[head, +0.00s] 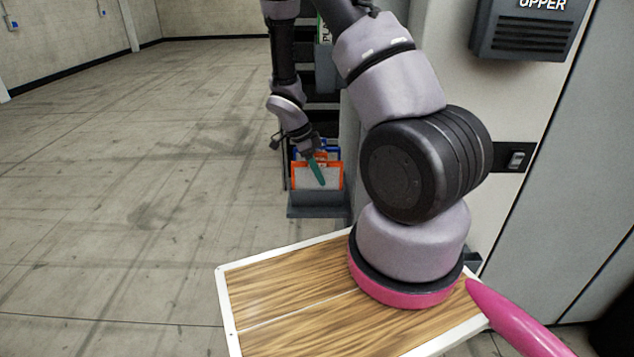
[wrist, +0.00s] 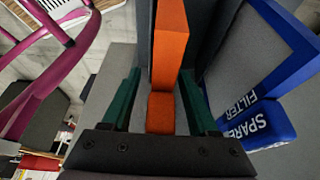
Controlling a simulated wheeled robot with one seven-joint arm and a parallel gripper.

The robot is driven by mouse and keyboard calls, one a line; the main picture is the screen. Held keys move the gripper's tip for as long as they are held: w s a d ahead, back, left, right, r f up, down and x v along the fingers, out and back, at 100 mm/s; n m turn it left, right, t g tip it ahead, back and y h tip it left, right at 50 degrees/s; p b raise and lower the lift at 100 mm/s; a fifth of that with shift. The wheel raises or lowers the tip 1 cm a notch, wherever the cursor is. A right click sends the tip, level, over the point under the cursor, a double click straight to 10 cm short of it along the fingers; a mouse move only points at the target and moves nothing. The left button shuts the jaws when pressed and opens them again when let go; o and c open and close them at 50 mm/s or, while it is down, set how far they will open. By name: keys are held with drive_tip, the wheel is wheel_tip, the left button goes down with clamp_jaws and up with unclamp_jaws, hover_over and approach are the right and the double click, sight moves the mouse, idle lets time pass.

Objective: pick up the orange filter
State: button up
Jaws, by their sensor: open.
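The orange filter (head: 297,176) has an orange frame around a pale panel and stands upright in a grey holder (head: 317,205) at the lower part of a dark rack. In the wrist view the orange filter (wrist: 171,45) is seen edge-on, with an orange tab (wrist: 160,112) near my gripper. My gripper (wrist: 160,100) is open, its two green fingers on either side of the orange filter, with gaps visible beside the tab. In the head view my gripper (head: 317,172) is at the filter's top, and one finger covers part of the panel.
A blue filter (wrist: 262,120) marked "SPARE FILTER" stands close to the right of my gripper in the wrist view; its blue edge (head: 331,148) shows behind the orange one. A magenta frame (wrist: 40,75) is at the left. Open floor (head: 140,180) lies left of the rack.

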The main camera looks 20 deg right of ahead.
clamp_jaws()
idle(0.3)
